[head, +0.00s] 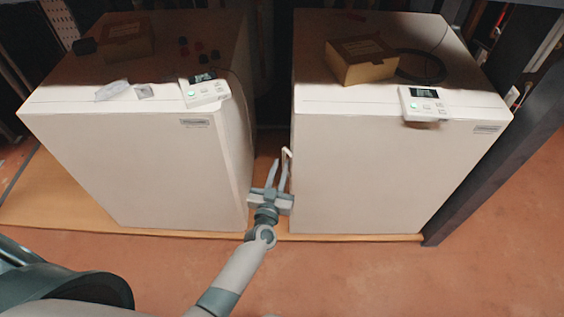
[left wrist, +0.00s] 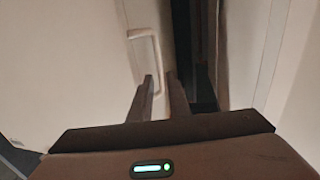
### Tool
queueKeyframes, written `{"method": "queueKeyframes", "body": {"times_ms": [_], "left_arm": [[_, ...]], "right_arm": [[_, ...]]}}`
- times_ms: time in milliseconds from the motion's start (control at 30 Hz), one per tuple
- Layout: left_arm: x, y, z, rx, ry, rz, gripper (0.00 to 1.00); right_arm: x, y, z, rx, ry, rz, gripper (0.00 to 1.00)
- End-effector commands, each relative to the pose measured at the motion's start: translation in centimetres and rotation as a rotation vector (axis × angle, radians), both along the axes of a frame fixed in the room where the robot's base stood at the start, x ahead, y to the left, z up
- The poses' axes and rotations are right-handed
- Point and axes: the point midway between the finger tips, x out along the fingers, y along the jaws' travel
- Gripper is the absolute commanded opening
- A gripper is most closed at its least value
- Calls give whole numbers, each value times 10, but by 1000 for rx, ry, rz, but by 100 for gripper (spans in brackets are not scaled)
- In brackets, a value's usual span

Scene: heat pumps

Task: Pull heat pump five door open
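Two white heat pumps stand side by side in the head view, a left one (head: 150,165) and a right one (head: 375,170). Their small labels are too small to read, so I cannot tell which is five. A pale handle (head: 287,153) sticks out at the right pump's left edge; a loop-shaped handle on a white panel also shows in the left wrist view (left wrist: 157,52). My left gripper (head: 280,163) is in the gap between the pumps, fingers apart and pointing at the handle. In the left wrist view the fingers (left wrist: 160,80) are empty, with one overlapping the handle's lower end; contact is unclear. My right gripper is not in view.
Control panels (head: 205,91) (head: 423,104) sit at the top front edges. A cardboard box (head: 361,60) and a dark cable coil (head: 421,67) lie on the right pump. A dark post (head: 500,150) stands at right. The reddish floor in front is clear.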

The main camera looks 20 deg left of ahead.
Motion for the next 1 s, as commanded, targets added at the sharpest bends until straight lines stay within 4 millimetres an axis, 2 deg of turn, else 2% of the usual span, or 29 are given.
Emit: {"method": "queueKeyframes", "body": {"times_ms": [100, 233, 633, 700, 1000], "left_arm": [[16, 1, -1, 2, -1, 0, 17], [25, 2, -1, 1, 0, 0, 17], [29, 3, 0, 1, 0, 0, 17], [29, 3, 0, 1, 0, 0, 0], [29, 3, 0, 1, 0, 0, 0]], "right_arm": [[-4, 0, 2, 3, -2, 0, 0], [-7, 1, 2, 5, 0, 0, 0], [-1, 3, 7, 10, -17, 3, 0], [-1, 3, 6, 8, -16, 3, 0], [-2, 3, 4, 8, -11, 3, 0]]}}
